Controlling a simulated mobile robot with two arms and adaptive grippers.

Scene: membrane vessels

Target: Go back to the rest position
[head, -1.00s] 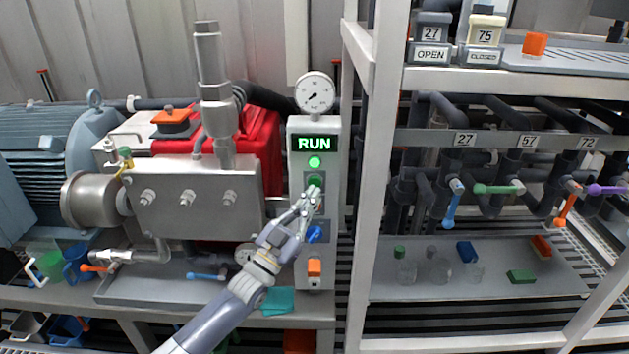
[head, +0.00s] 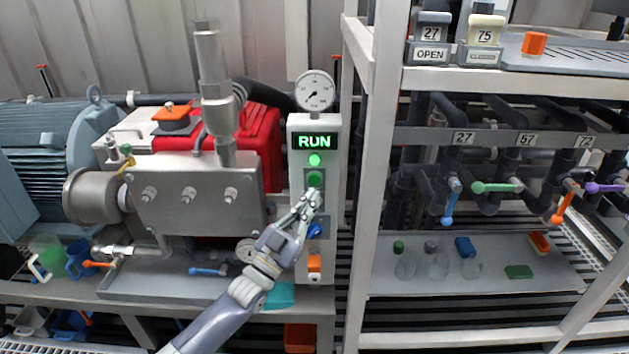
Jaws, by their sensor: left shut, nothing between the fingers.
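My left gripper (head: 308,204) is shut and empty, in front of the control panel (head: 298,273). Its fingertips are a little below the round green button (head: 315,179). Whether they touch the panel face I cannot tell. Above the button a green lamp (head: 314,160) is lit and the display (head: 314,141) reads RUN. A blue knob (head: 315,230) shows just right of the gripper, and an orange switch (head: 314,263) is below it. My right gripper is not in view.
A pump block (head: 190,200) with pipes and a motor (head: 55,150) stands on the left. A white rack post (head: 378,170) rises right of the panel. The rack holds valves with coloured handles (head: 497,187) and a grey tray (head: 420,288) of small items. A pressure gauge (head: 315,90) tops the panel.

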